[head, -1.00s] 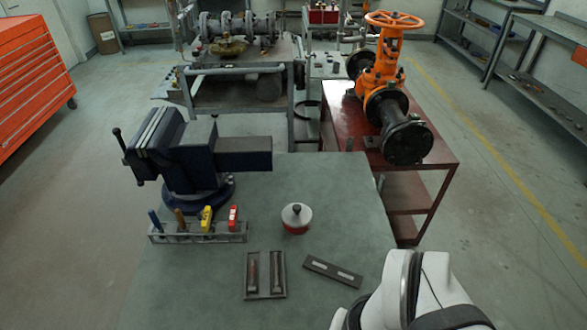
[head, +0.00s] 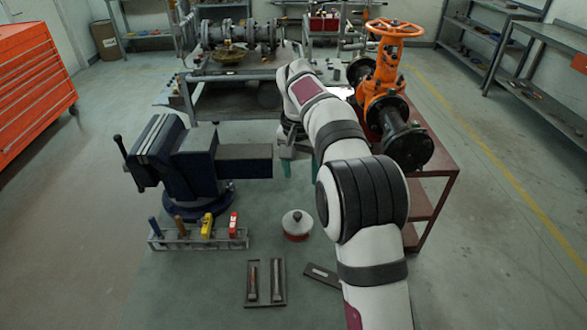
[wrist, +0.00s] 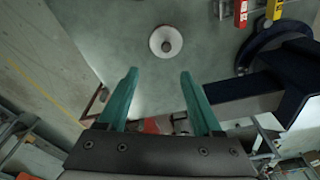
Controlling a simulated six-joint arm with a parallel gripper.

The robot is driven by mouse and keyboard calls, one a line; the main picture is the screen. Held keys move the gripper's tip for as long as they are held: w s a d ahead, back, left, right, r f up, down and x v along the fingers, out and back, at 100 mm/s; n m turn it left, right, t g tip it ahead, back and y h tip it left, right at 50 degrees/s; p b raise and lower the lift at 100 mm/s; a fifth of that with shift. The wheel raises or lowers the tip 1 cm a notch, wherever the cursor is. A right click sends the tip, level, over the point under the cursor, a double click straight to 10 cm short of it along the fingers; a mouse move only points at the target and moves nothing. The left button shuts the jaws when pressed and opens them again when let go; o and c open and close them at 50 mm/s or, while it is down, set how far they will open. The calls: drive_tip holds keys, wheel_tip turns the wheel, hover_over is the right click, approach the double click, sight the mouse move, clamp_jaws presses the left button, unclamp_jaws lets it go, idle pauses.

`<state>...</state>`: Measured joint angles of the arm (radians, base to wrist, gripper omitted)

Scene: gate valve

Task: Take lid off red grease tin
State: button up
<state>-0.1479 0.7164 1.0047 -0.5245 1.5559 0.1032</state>
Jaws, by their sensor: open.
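The red grease tin (head: 297,235) stands upright on the grey-green bench top. Its pale lid (head: 296,219) with a dark knob sits on top of it. In the wrist view the lid (wrist: 166,42) shows from above, beyond the fingertips. My gripper (head: 300,170) is past the tin, towards the far end of the bench, above and apart from it. In the wrist view the two green fingers of my gripper (wrist: 158,72) are wide apart with nothing between them.
A blue vise (head: 190,160) stands left of the tin, its bar reaching towards my gripper. A tool rack (head: 196,241) is in front of it. A dark tray (head: 266,284) and a dark plate (head: 318,275) lie nearer. An orange gate valve (head: 385,85) stands right.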

sight(298, 214)
drive_tip(key=w+f, duration=0.1)
drive_tip(key=f, duration=0.4)
drive_tip(key=w+f, duration=0.1)
drive_tip(key=f, duration=0.5)
drive_tip(key=w+f, duration=0.1)
drive_tip(key=f, duration=0.5)
drive_tip(key=shift+w+a, duration=0.1)
drive_tip(key=shift+a, duration=0.15)
clamp_jaws()
